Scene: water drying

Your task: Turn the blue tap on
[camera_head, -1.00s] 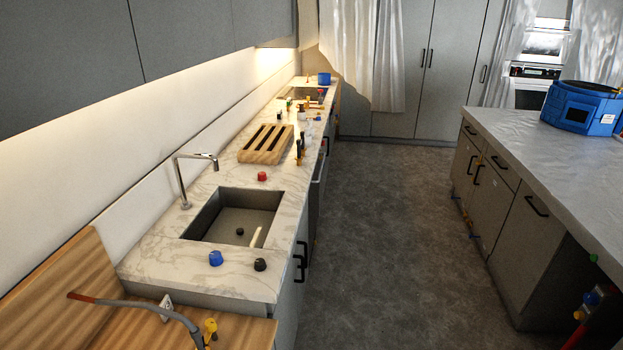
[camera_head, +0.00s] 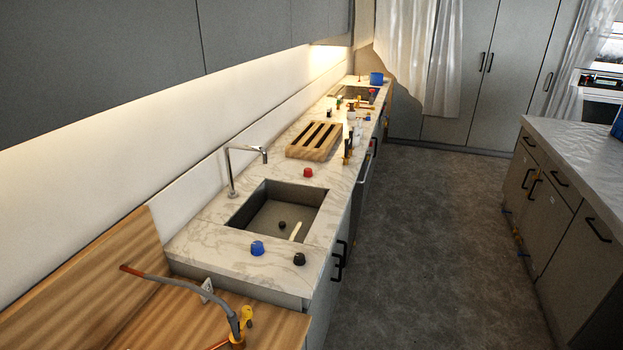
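The blue tap (camera_head: 257,248) is a small blue knob on the marble counter, at the near side of the sink (camera_head: 283,213). A black knob (camera_head: 299,259) stands to its right, near the counter's front edge. A red knob (camera_head: 308,173) stands beyond the sink. The chrome faucet (camera_head: 235,170) rises at the back left of the sink, its spout reaching over the basin. No water stream shows. Neither of my grippers is in view.
A wooden worktop (camera_head: 190,325) with a grey hose (camera_head: 200,290) lies at the near left. A slotted wooden rack (camera_head: 314,141) and small items stand farther along the counter. An island (camera_head: 575,145) stands at the right. The floor (camera_head: 425,240) between is clear.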

